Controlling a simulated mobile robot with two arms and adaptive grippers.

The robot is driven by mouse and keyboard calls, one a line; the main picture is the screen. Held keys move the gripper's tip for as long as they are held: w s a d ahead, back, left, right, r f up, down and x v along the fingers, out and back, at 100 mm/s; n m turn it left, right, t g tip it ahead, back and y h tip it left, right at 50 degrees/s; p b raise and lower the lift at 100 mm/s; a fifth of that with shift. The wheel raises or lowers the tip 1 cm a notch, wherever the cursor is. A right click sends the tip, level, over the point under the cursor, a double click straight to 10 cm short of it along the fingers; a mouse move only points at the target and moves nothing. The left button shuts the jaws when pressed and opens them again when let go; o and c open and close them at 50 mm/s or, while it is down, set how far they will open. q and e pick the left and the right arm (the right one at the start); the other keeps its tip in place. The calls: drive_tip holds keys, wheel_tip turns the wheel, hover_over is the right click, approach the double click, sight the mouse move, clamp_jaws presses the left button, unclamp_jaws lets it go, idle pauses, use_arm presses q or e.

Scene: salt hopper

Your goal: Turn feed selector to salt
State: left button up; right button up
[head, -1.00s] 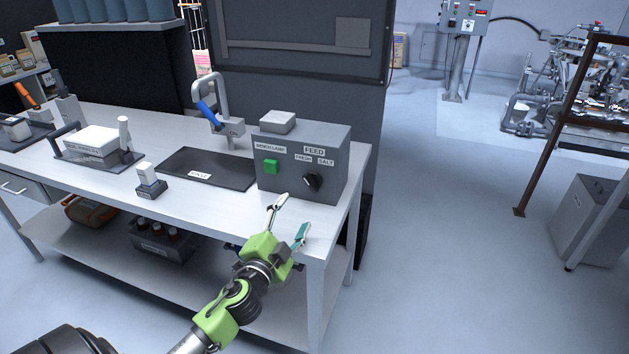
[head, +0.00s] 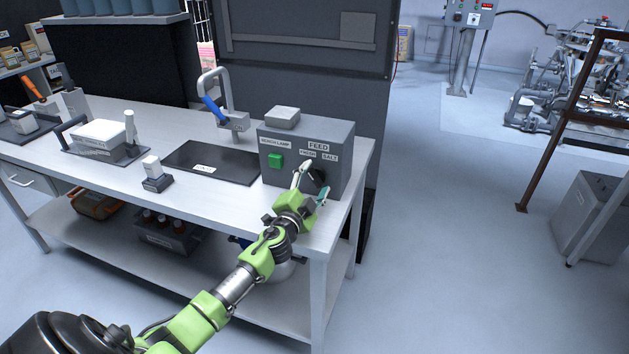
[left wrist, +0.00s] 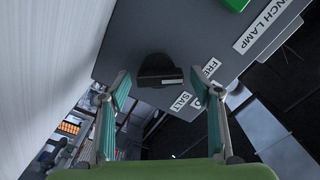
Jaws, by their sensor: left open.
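The feed selector is a black knob (head: 317,179) on the front of a grey control box (head: 338,143). FRESH and SALT labels sit above it, SALT (head: 330,157) to the right. My left gripper (head: 312,182) is open in front of the knob, one finger on each side of it in the head view, partly covering it. In the left wrist view the knob (left wrist: 158,72) lies ahead of the gap between the open fingers (left wrist: 165,85). I cannot tell whether a finger touches it. My right gripper is not in view.
A green bench lamp button (head: 275,160) is left of the knob. A dark mat (head: 212,163) and a small block on a stand (head: 155,175) lie left on the bench.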

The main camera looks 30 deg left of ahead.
use_arm(q)
drive_tip(key=c, duration=1.1)
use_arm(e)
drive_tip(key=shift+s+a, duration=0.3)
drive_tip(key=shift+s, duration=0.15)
use_arm(q)
drive_tip(key=m, duration=0.3)
drive_tip(key=shift+w+m, duration=0.1)
drive_tip(key=shift+m, duration=0.3)
drive_tip(key=m, duration=0.2)
drive_tip(key=shift+d+f+m, duration=0.1)
drive_tip(key=shift+m, duration=0.3)
drive_tip(key=m, duration=0.5)
drive_tip(key=shift+f+m, duration=0.15)
drive_tip(key=shift+m, duration=0.95)
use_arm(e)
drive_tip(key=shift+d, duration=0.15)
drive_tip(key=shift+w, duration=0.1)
